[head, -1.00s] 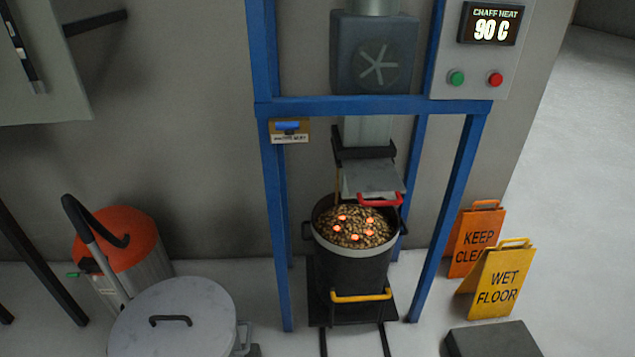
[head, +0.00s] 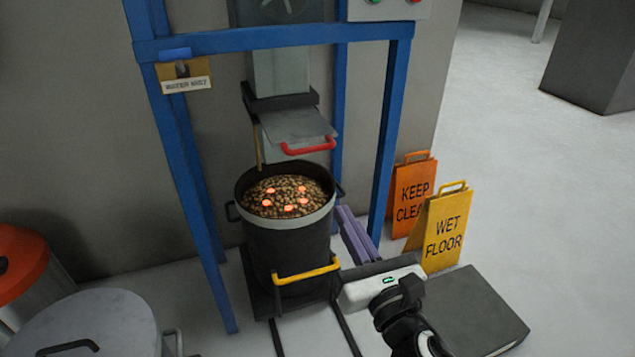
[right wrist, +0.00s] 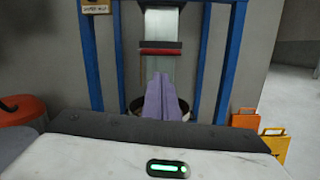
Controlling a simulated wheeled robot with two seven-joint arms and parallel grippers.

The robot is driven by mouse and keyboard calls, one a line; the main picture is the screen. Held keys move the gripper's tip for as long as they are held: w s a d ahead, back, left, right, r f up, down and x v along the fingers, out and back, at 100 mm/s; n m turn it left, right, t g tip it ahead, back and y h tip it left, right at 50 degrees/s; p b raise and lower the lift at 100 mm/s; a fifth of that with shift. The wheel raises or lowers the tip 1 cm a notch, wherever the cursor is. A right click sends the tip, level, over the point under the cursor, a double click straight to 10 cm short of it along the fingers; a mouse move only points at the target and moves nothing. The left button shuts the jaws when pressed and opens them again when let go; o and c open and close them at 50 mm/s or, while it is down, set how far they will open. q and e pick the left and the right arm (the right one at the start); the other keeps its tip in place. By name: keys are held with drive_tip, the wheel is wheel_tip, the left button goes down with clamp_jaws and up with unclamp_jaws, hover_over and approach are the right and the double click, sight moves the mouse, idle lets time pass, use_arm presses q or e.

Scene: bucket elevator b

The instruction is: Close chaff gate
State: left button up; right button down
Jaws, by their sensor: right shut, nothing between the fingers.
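The chaff gate is a grey plate (head: 300,126) with a red handle (head: 308,146) under the chute (head: 280,73). It sticks out toward me over the back of the bucket. The red handle also shows in the right wrist view (right wrist: 160,51), above the fingers. My right gripper (head: 345,212), with purple fingers, is shut and empty. In the head view it is right of the bucket, below and to the right of the red handle, apart from it. My left gripper is not in view.
A black bucket (head: 285,245) of brown pellets with several glowing pieces stands below the gate, with a yellow handle (head: 306,274). Blue frame posts (head: 392,130) stand on both sides. Orange (head: 412,195) and yellow (head: 448,228) floor signs and a dark flat block (head: 470,312) are at right.

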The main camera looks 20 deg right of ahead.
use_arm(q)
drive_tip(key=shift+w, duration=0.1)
use_arm(e)
drive_tip(key=w+r+n, duration=0.1)
drive_tip(key=w+r, duration=0.2)
drive_tip(key=w, duration=1.1)
drive_tip(key=shift+a+r, duration=0.25)
drive_tip(key=shift+a, duration=0.15)
